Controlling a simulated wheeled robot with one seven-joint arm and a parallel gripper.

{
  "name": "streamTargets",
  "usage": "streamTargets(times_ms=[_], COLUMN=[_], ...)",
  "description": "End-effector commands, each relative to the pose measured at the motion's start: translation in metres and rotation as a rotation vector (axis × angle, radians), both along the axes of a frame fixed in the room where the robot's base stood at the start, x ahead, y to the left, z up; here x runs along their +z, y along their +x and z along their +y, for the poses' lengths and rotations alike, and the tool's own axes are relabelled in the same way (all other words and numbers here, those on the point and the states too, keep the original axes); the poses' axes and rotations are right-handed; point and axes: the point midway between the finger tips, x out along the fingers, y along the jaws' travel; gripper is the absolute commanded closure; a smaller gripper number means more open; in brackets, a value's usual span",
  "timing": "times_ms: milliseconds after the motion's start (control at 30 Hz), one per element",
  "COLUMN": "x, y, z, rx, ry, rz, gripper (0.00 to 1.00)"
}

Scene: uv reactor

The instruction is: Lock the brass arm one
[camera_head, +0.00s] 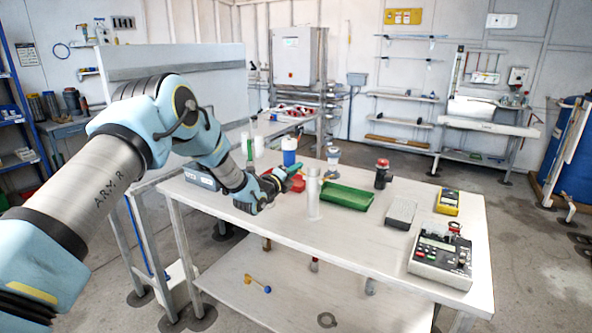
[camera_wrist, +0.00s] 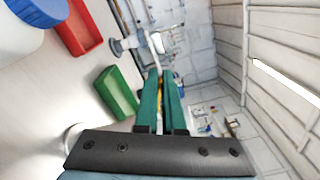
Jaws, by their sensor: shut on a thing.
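My gripper (camera_head: 284,180) is above the left part of the white table, near its back. In the wrist view its two long green fingers (camera_wrist: 163,78) lie close together with a narrow gap. A small yellowish piece (camera_wrist: 159,120) shows between them near their base; most of it is hidden, and I cannot tell what it belongs to. I cannot make out for sure which thing is brass arm one. A yellow rod with blue ends (camera_head: 258,285) lies on the lower shelf. A brown fitting (camera_head: 266,244) hangs under the table's front edge.
The table's front middle is clear.

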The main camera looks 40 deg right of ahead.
Motion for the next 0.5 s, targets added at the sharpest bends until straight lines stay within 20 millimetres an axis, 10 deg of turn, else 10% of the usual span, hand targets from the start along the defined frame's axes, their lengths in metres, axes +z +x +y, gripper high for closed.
streamTargets(times_ms=[500], x=[-0.0099], y=[0.0024], z=[0.0006], rx=[0.001], ry=[-0.026], rz=[0.101], gripper=[1.00])
